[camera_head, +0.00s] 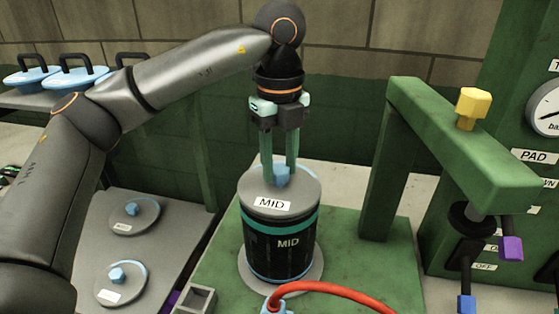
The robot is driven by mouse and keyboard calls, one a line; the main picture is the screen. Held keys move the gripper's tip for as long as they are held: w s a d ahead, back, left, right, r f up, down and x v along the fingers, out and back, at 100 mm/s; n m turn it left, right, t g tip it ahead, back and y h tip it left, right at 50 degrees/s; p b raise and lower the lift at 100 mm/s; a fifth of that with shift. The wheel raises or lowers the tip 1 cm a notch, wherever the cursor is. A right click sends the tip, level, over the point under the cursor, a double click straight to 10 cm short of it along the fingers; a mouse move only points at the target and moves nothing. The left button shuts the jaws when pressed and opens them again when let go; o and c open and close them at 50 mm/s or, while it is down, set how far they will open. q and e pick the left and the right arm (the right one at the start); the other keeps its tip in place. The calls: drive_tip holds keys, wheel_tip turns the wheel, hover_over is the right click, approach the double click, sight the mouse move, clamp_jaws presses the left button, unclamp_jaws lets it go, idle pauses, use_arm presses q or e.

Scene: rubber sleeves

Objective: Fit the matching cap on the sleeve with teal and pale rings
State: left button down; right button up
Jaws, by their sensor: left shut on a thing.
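The black sleeve (278,248) stands upright on a round grey base on the green bench, with a teal ring near its top and a "MID" label. Its lower part shows a thinner teal line; a pale ring is hard to make out. A grey cap (300,190) labelled "MID" is at the sleeve's top, level and lined up with it. I cannot tell whether it is fully seated. My left gripper (280,172) comes down from above and is shut on the cap's blue knob. My right gripper is not in view.
Two more grey caps (134,214) (120,282) with blue knobs lie on the grey shelf at left. A green press frame (460,150) with a yellow knob stands right of the sleeve. A red hose (335,289) curves in front. Blue lids (80,78) sit at back left.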

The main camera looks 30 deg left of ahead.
sight(279, 169)
use_arm(q)
drive_tip(key=shift+c, duration=1.8)
unclamp_jaws()
drive_tip(key=shift+r, duration=0.35)
wheel_tip(279, 169, up, 12)
drive_tip(key=p, duration=0.2)
drive_tip(key=shift+f, duration=0.1)
